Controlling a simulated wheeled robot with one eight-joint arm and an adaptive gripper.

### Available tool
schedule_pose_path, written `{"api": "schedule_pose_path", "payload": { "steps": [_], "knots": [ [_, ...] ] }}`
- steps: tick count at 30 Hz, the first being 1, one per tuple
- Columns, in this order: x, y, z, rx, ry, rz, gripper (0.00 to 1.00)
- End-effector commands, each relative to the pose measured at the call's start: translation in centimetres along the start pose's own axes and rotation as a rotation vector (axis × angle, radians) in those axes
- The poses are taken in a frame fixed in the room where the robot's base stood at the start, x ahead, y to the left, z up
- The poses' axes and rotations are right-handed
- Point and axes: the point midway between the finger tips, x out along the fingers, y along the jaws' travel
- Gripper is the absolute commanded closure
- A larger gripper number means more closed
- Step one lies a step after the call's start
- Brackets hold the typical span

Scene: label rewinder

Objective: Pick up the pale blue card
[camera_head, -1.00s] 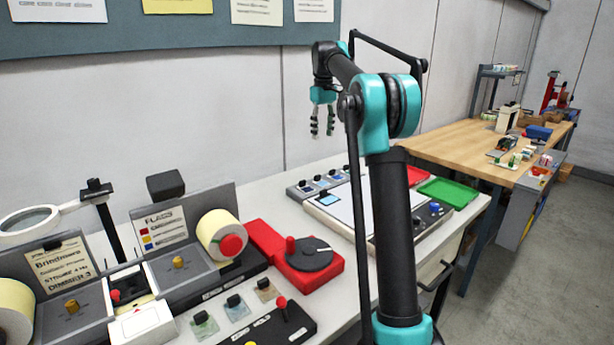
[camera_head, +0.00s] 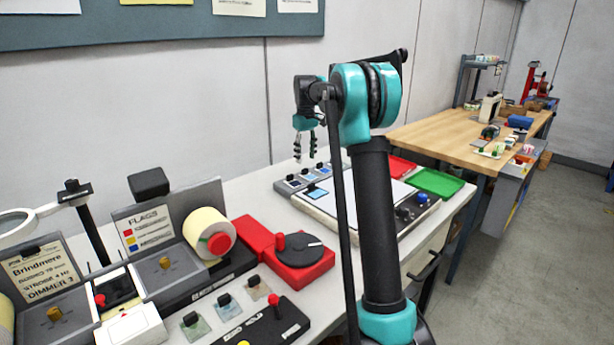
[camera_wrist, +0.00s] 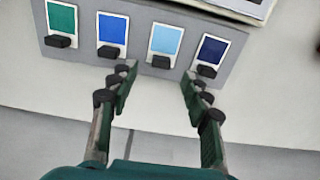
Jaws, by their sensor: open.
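The pale blue card (camera_wrist: 165,41) is third from the left in a grey rack (camera_wrist: 142,68) with a row of cards in the wrist view. It has a white border and a black knob or clip (camera_wrist: 161,62) at its near edge. My gripper (camera_wrist: 158,77) is open and empty. Its fingertips overlap the rack's near edge in the picture, with the pale blue card ahead between them. I cannot tell the height between them. In the head view my gripper (camera_head: 305,156) points down above the rack (camera_head: 281,186).
Green (camera_wrist: 62,20), blue (camera_wrist: 112,28) and navy (camera_wrist: 212,50) cards flank the pale blue one in the rack. A white-topped panel (camera_head: 372,196) with knobs adjoins it. A light blue square (camera_head: 317,190) lies at that panel's corner. A red turntable unit (camera_head: 300,262) stands nearer.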

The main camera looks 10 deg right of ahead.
Motion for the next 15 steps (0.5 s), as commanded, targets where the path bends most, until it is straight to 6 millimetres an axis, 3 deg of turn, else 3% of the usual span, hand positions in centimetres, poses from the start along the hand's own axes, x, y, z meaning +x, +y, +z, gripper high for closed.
{"api": "schedule_pose_path", "payload": {
  "steps": [10,15],
  "knots": [
    [4.2,-0.2,0.3,0.000,0.000,0.000,0.52],
    [5.2,-0.2,0.3,0.000,0.000,0.000,0.52]
  ]
}}
